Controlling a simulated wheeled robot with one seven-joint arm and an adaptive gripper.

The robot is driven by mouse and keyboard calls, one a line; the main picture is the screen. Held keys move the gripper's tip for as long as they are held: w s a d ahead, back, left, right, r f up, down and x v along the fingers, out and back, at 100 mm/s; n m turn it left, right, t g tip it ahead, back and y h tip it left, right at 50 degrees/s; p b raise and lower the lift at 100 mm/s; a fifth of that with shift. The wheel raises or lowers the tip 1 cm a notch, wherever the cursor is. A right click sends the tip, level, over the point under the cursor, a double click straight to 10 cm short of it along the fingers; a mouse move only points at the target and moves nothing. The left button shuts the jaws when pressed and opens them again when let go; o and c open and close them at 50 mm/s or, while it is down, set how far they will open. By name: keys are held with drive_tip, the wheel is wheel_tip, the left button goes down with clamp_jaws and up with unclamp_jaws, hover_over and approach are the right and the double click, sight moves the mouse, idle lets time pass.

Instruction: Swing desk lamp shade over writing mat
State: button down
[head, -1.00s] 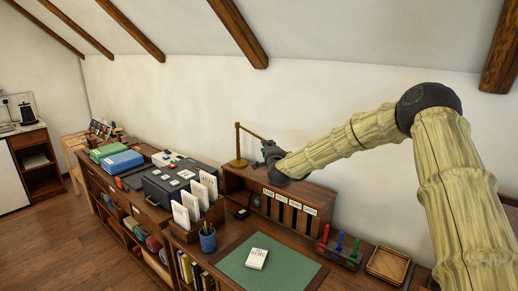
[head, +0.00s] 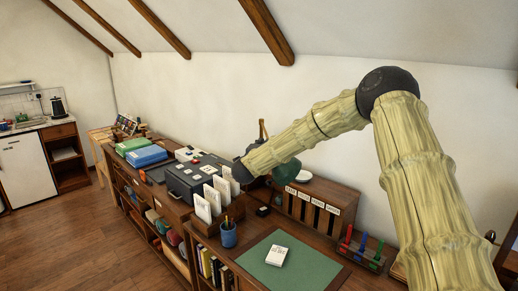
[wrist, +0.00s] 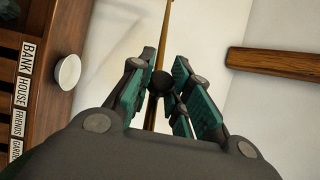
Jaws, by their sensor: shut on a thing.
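The desk lamp's brass post (head: 263,129) stands at the back of the desk, mostly hidden by my arm. A green shade (head: 286,174) shows below my forearm, above the desk organiser. The green writing mat (head: 316,268) lies flat on the desk, to the front of the shade, with a white booklet (head: 277,256) on it. In the wrist view my gripper (wrist: 160,84) is shut on a dark round knob (wrist: 161,82) in line with a thin brass rod (wrist: 163,40). The fingers have teal pads. In the head view the fingertips are hidden.
A wooden organiser (head: 325,190) with labelled slots stands behind the mat, with a white dish (head: 303,176) on top. A blue pen cup (head: 228,236) and upright white cards (head: 203,206) stand left. Coloured stamps (head: 362,248) stand right.

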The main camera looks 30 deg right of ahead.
drive_tip(key=shift+a+f, duration=0.1)
drive_tip(key=c, duration=1.3)
unclamp_jaws()
drive_tip(key=shift+w, duration=0.1)
drive_tip(key=v, duration=1.2)
